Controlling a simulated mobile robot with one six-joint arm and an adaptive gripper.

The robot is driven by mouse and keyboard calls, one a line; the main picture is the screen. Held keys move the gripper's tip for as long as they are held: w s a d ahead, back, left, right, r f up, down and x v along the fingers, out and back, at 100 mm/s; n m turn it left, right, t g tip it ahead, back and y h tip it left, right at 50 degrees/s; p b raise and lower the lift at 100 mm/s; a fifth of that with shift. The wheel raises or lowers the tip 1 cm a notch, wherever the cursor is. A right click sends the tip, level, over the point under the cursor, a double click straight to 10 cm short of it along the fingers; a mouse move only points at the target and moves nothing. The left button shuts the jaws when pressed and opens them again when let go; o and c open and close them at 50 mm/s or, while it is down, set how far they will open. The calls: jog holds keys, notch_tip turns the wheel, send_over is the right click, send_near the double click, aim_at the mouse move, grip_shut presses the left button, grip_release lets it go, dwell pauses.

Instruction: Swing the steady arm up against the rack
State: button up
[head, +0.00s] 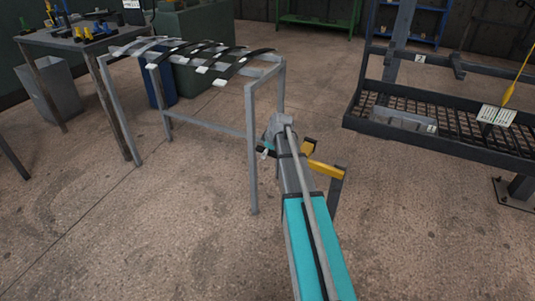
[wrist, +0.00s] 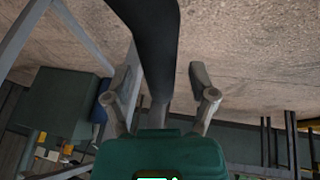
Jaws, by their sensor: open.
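The grey metal rack (head: 250,120) stands left of centre in the head view, with several dark curved leaf springs with pale ends across its top. A yellow bar (head: 326,169) with a dark upright sits just right of my arm; it may be the steady arm, but I cannot tell for certain. My gripper (wrist: 163,95) is open near the rack's right end, partly hidden by my arm in the head view. In the wrist view a dark, thick bar (wrist: 150,40) runs between its fingers; I cannot tell whether they touch it.
A workbench (head: 65,40) with tools stands at the upper left, a grey bin (head: 52,90) beneath it. A dark rack with a mesh shelf (head: 440,130) stands at the right, holding a clear tray (head: 404,118). The floor between the racks is mostly clear.

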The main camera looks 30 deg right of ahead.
jog(key=shift+c, duration=0.2)
grip_shut()
dwell(0.3)
